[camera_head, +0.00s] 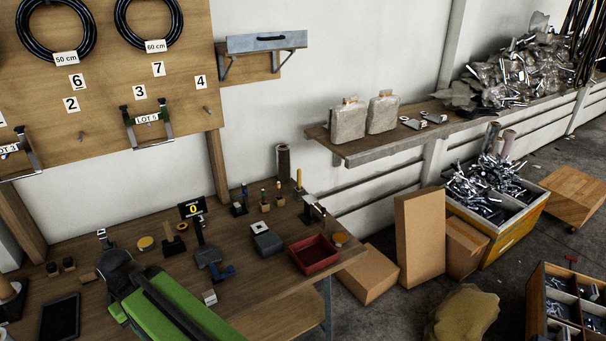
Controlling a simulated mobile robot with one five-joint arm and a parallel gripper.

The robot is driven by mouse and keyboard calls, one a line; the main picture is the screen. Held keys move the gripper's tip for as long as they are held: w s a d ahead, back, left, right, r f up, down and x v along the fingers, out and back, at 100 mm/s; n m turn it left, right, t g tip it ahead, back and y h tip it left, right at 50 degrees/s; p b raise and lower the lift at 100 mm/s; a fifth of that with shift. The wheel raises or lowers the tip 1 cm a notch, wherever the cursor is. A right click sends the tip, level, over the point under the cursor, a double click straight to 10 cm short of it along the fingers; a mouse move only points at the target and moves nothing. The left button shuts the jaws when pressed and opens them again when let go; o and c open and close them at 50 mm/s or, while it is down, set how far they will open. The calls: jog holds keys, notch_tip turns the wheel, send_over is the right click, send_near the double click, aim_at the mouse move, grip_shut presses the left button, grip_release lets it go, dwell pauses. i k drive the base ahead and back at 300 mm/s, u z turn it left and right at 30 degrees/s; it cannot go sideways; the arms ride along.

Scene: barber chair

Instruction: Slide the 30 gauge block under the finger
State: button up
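On the workbench stands a small gauge with a black display (192,208) that reads 0. An upright dark post (199,232) stands just below the display; I cannot make out its finger clearly. No block shows a readable 30. A small pale block (209,297) lies at the front of the bench, beside a blue bracket-like piece (222,272). A grey block (268,243) lies further right, with a white-topped piece (259,227) behind it. I cannot tell which is the 30 gauge block.
A red tray (315,255) sits near the right edge. A dark tablet (60,318) lies at left. Small holders stand at the back. Cardboard boxes (420,235) stand right of the bench.

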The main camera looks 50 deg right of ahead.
aim_at(237, 206)
jog(key=z, duration=0.15)
jog(key=i, duration=0.95)
jog(key=z, duration=0.2)
jog(key=k, duration=0.8)
jog(key=u, duration=0.2)
jog(key=i, duration=0.85)
